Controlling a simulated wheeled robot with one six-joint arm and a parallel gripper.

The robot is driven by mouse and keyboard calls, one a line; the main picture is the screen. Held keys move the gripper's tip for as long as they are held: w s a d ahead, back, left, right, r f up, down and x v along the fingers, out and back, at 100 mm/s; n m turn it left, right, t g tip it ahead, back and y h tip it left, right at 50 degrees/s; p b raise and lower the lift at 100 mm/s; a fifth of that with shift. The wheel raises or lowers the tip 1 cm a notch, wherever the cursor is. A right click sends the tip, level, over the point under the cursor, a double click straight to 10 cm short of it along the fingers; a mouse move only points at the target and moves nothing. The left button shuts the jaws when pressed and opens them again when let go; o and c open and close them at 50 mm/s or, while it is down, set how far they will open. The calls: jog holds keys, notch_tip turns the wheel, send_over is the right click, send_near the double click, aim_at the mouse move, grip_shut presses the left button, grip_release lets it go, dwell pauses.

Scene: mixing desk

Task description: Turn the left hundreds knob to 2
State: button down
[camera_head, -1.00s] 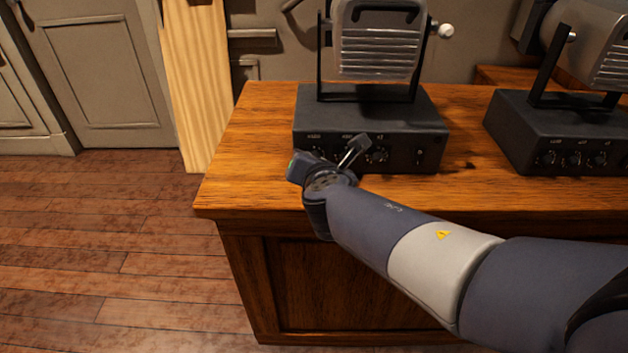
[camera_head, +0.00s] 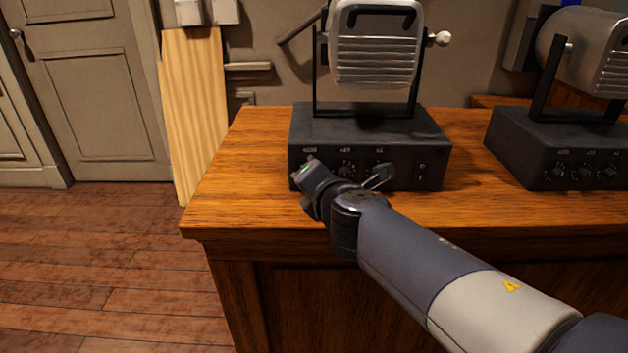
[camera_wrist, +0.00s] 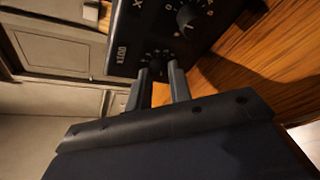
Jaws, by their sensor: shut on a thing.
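The left device's black control box (camera_head: 370,124) stands on the wooden desk, with a row of knobs on its front. My gripper (camera_head: 304,168) is at the left end of that front panel, covering the leftmost knob in the head view. In the wrist view, my gripper (camera_wrist: 161,76) has its two fingers on either side of the hundreds knob (camera_wrist: 156,65), beside the x100 label (camera_wrist: 121,54), and is shut on it. The knob's pointer and the number it shows are hidden or too small to read.
A neighbouring knob (camera_wrist: 187,17) with its numbered dial sits close beside my fingers. A second similar box (camera_head: 560,130) stands to the right on the desk (camera_head: 255,150). The desk's left edge is near; open floor lies beyond it.

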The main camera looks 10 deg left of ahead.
jog(key=c, duration=1.3)
grip_release()
jog(key=p+v, duration=0.4)
jog(key=v, duration=0.6)
jog(key=shift+s+d, duration=0.2)
jog(key=shift+s, duration=0.15)
